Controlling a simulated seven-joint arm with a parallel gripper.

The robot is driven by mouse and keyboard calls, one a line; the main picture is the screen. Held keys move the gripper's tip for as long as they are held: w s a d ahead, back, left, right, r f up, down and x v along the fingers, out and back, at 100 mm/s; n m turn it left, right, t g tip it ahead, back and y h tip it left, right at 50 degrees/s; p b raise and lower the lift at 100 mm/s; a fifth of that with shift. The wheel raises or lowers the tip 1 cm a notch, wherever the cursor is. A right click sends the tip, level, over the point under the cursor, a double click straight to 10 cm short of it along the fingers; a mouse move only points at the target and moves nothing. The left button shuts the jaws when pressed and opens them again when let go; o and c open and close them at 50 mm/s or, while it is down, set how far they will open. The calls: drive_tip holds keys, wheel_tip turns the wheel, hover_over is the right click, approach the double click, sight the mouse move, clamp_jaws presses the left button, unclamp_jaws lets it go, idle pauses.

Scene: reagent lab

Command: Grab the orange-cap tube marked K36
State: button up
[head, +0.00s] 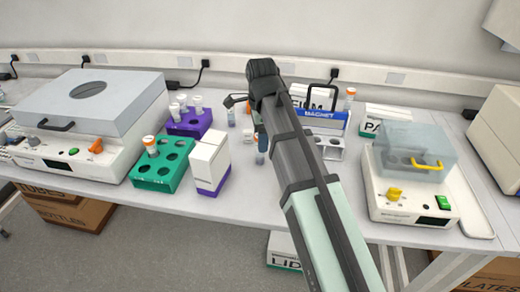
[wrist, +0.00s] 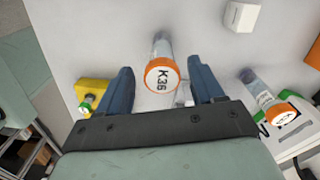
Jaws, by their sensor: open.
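The orange-cap tube marked K36 (wrist: 162,76) shows in the wrist view with its cap facing the camera and its clear body running up and away. My gripper (wrist: 160,67) is open, with one dark blue finger on each side of the cap. Gaps show between the fingers and the cap, and I see no contact. In the head view my gripper (head: 261,136) hangs down near the middle of the bench, partly hidden by my arm. I cannot make out K36 there.
Another orange-cap tube (wrist: 263,97) is at the right in the wrist view; its mark is unclear. In the head view a green rack (head: 160,177), a purple rack (head: 190,128) and a white-purple box (head: 209,163) stand left of my gripper. A small machine (head: 410,185) stands right.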

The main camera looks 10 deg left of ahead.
drive_tip(key=shift+w+a+f, duration=0.1)
drive_tip(key=shift+f, duration=1.2)
drive_tip(key=shift+a+f, duration=0.1)
drive_tip(key=shift+f, duration=1.15)
drive_tip(key=shift+c, duration=0.5)
drive_tip(key=c, duration=1)
drive_tip(key=shift+r, duration=0.1)
